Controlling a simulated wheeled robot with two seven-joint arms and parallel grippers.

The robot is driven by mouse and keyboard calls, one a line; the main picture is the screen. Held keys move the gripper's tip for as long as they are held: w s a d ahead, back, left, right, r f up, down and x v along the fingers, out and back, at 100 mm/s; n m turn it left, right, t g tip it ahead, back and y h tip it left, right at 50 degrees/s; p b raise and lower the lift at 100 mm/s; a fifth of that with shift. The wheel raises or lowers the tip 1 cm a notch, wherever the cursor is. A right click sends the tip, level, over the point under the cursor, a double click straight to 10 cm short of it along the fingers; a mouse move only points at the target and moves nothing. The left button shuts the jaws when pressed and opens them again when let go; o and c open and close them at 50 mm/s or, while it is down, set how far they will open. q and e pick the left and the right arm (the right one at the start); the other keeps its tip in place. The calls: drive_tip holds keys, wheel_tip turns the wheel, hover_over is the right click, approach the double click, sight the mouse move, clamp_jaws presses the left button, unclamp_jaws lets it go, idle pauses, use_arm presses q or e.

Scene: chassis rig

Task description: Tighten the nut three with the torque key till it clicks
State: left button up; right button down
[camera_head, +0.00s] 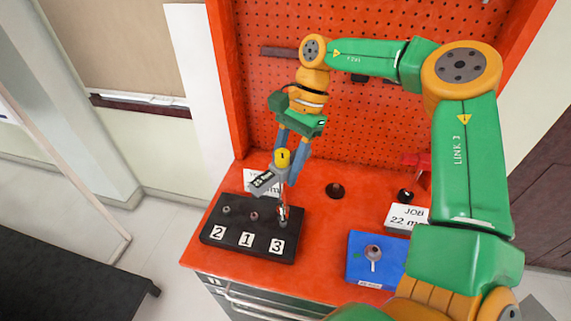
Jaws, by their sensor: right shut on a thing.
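A black block (225,238) on the red bench carries plates marked 2, 1 and 3 from left to right, with a fastener behind each. My right gripper (290,153) points down, with its blue fingers shut on the torque key (282,173). The key has a yellow top, a grey body and a tilted label whose text is hard to read. Its thin shaft reaches down to nut three (282,213), behind the 3 plate. The key's lower end mostly hides the nut, and I cannot tell whether it is fully seated. My left gripper is out of view.
A blue box (360,264) with a round knob stands at the right, partly behind my right arm. A white JOB card (406,218) stands behind it, and another card (257,179) is behind the block. A red pegboard (385,125) closes off the back.

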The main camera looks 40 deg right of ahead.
drive_tip(key=shift+f+b, duration=1.75)
drive_tip(key=shift+f, duration=0.2)
drive_tip(key=shift+s+m+t+b, duration=0.15)
drive_tip(key=shift+m+t+b, duration=0.55)
drive_tip(key=shift+m+b, duration=1)
drive_tip(key=shift+s+m+t+h+b, duration=0.15)
drive_tip(key=shift+m+t+b, duration=0.25)
drive_tip(key=shift+m+b, duration=0.6)
drive_tip(key=shift+w+m+t+h+b, duration=0.15)
drive_tip(key=shift+m+t+b, duration=0.35)
drive_tip(key=shift+m, duration=0.8)
drive_tip(key=shift+s+a+m+t+h+b, duration=0.15)
drive_tip(key=shift+m+t+h+b, duration=0.1)
drive_tip(key=shift+m+b, duration=0.6)
drive_tip(key=shift+s+m+t+h+b, duration=0.1)
drive_tip(key=shift+m+t+h+b, duration=0.15)
drive_tip(key=shift+m+b, duration=0.6)
drive_tip(key=shift+a+m+t+h+b, duration=0.1)
drive_tip(key=shift+m+t+h+b, duration=0.35)
drive_tip(key=shift+m+b, duration=1)
drive_tip(key=shift+r+p, duration=0.2)
drive_tip(key=shift+p, duration=0.9)
